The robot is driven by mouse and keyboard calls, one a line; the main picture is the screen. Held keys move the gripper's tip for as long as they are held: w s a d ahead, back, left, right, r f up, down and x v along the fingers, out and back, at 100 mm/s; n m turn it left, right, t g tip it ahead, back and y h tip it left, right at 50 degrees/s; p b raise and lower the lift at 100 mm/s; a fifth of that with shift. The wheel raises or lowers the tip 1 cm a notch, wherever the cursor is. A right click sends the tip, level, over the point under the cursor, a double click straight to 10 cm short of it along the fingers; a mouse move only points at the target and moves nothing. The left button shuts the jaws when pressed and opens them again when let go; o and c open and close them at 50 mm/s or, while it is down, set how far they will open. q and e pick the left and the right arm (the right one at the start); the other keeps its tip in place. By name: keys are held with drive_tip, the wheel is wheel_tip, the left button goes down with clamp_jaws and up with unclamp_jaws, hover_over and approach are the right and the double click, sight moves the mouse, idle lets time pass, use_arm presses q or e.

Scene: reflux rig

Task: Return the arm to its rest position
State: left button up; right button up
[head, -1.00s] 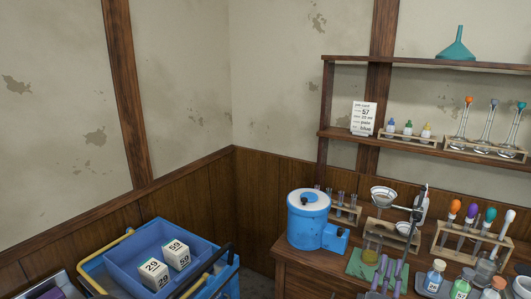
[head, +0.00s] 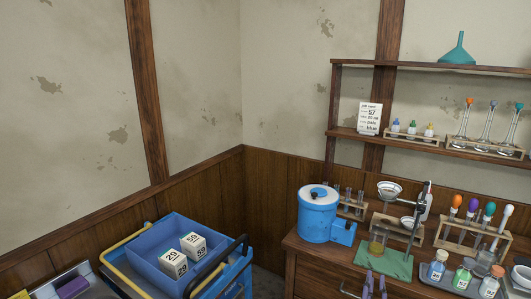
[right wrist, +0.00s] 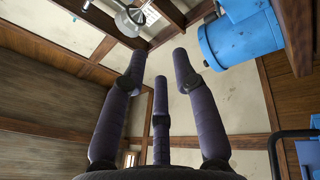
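My right gripper (head: 375,279) shows only by its purple-grey fingers at the bottom edge of the head view, in front of the workbench (head: 310,262). In the right wrist view its three fingers (right wrist: 160,68) are spread apart with nothing between them, so it is open and empty. The rest of my right arm is out of the head view. My left arm and gripper are not in view.
A blue machine (head: 318,216), a green mat (head: 397,266) with a beaker and stand, and bottles (head: 438,264) occupy the bench. A blue trolley (head: 150,236) with numbered boxes stands left. A shelf (head: 350,133) hangs above.

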drive_tip(key=s+a+f+m+g+y+p, duration=0.1)
drive_tip(key=a+f+m+g+y, duration=0.15)
drive_tip(key=f, duration=0.55)
drive_tip(key=s+a+f+m+g+y, duration=0.1)
drive_tip(key=a+f+g+y, duration=0.25)
drive_tip(key=f, duration=0.35)
drive_tip(key=s+a+f+m+g+y+p, duration=0.15)
drive_tip(key=a+f, duration=0.25)
drive_tip(key=f, duration=0.4)
drive_tip(key=s+a+f+m+g+y, duration=0.2)
drive_tip(key=s+a+f+m+g, duration=0.2)
drive_tip(key=s, duration=0.8)
drive_tip(key=s+a+f+m+g+y+p, duration=0.1)
drive_tip(key=s+a+f+m+g, duration=0.3)
drive_tip(key=s, duration=0.9)
drive_tip(key=a+f+g+y, duration=0.1)
drive_tip(key=a+f+g, duration=0.2)
drive_tip(key=f+g, duration=0.1)
drive_tip(key=shift+f+m, duration=0.3)
drive_tip(key=shift+f, duration=0.05)
drive_tip(key=shift+y, duration=0.25)
